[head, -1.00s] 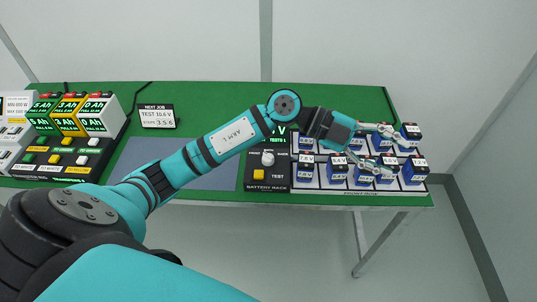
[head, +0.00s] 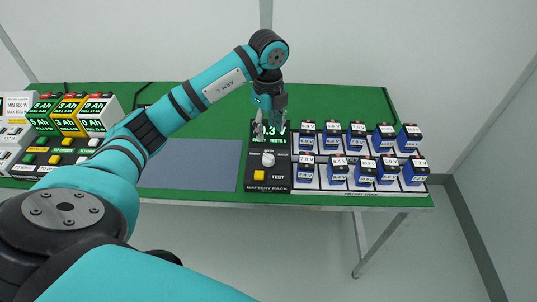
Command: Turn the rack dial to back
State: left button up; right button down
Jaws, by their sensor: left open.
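The rack dial is a white knob (head: 268,159) on the black battery rack panel (head: 268,180), above a yellow TEST button (head: 259,175). A green-lettered display (head: 285,137) at the panel's top is partly hidden by my gripper. My left gripper (head: 266,136) points down over the display, just behind the dial. Its fingers are apart and empty, and it does not visibly touch the dial. The dial's pointer is too small to read. My right gripper is not in view.
Blue batteries with voltage labels (head: 387,169) stand in two rows on the white rack (head: 343,187) at right. A grey mat (head: 190,165) lies left of the panel. Green, yellow and white units (head: 70,115) stand at far left.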

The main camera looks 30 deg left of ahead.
aim_at(268, 155)
pick_arm(q)
notch_tip(268, 155, down, 12)
jog(key=shift+r+p, duration=0.25)
jog(key=shift+p, duration=0.5)
jog(key=shift+c, duration=0.4)
jog(key=c, duration=0.8)
